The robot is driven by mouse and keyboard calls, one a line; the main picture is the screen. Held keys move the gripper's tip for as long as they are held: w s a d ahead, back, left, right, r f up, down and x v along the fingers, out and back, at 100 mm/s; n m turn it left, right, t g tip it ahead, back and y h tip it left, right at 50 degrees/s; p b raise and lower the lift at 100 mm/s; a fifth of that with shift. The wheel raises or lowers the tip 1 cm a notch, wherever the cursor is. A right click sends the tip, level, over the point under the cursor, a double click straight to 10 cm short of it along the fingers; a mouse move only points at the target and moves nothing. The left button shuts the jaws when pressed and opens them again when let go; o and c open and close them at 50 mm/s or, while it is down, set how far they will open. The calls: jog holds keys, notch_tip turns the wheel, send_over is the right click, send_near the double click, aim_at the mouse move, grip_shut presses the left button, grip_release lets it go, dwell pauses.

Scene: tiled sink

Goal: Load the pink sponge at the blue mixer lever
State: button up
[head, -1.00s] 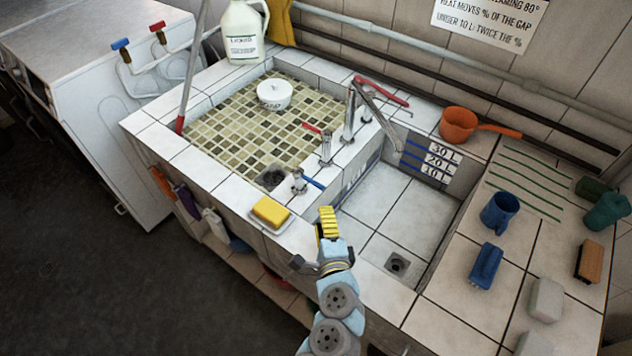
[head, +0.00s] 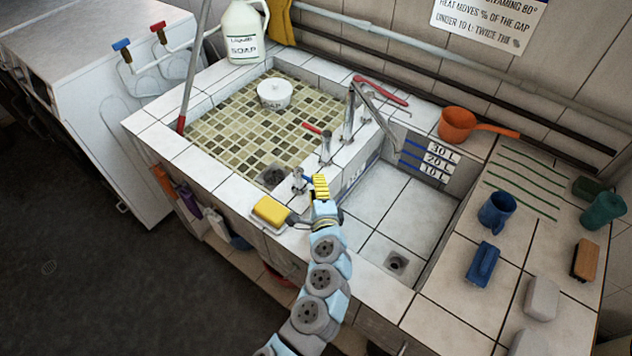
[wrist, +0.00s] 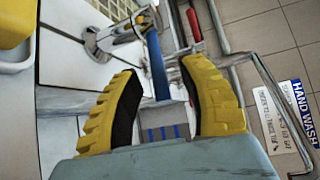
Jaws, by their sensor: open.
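My gripper (head: 320,187) is open at the front divider of the sink. The front tap (head: 298,183) stands just left of it; its blue lever (head: 308,179) is mostly hidden by my gripper. In the wrist view the blue lever (wrist: 157,66) appears between my two yellow fingers, with no clear contact; I cannot tell how deep it sits between them. I see no clearly pink sponge. A yellow sponge (head: 269,209) lies on a white dish on the front ledge, left of my gripper; part of it shows in the wrist view (wrist: 15,22).
A tap with a red lever (head: 312,128) stands behind. The left basin has a mosaic floor and a white pot (head: 273,93). The right basin (head: 385,205) is empty. A blue mug (head: 496,210), blue brush (head: 484,264) and pale blocks (head: 542,298) are on the right counter.

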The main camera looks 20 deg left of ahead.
jog(key=shift+w+a+f, duration=0.2)
jog(key=shift+w+a, duration=0.15)
jog(key=shift+w, duration=0.25)
grip_shut()
